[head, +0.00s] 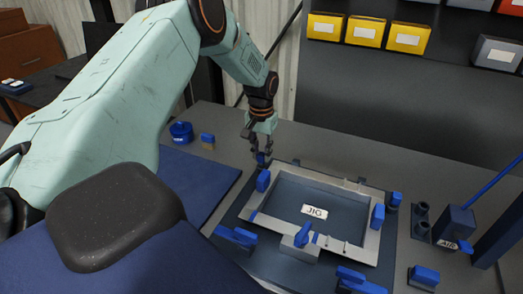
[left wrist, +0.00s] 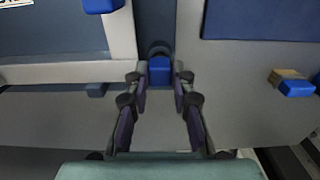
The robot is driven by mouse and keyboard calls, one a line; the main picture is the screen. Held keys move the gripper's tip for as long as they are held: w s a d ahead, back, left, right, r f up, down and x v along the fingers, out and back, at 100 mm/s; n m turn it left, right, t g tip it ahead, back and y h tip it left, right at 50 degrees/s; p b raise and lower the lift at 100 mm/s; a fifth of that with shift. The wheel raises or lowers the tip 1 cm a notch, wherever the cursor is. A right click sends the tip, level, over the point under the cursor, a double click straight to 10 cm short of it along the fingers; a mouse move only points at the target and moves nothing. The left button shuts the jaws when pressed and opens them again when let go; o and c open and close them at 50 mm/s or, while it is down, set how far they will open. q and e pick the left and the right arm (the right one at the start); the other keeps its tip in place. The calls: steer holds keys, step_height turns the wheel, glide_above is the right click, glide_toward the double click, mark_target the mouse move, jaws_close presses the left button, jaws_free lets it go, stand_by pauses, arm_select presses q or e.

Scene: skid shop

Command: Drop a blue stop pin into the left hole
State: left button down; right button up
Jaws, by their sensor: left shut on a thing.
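My left gripper (head: 258,148) points down at the back left corner of the jig plate (head: 232,222). Its fingers are shut on a small blue pin (head: 262,159). In the left wrist view the blue pin (left wrist: 159,72) sits between the fingertips of the left gripper (left wrist: 160,80), with a dark rounded shape just beyond it. The left hole cannot be made out, and I cannot tell whether the pin is in a hole or above it. A grey frame (head: 350,254) lies on the jig around a panel labelled JIG. My right gripper is not in view.
Blue blocks (head: 263,181) stand around the frame, with a clamp (head: 301,240) at its front. A blue round container (head: 181,132) and a blue-and-tan block (head: 208,141) stand at the back left. A blue mat (head: 205,180) lies left of the jig. Dark cylindrical holders (head: 421,218) stand at right.

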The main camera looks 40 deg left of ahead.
arm_select(q)
steer(key=shift+f, duration=0.35)
stand_by(0.7)
steer(key=c, duration=0.7)
jaws_free()
steer(key=shift+o, duration=0.2)
steer(key=shift+r+p, duration=3.5)
steer(key=shift+r, duration=0.05)
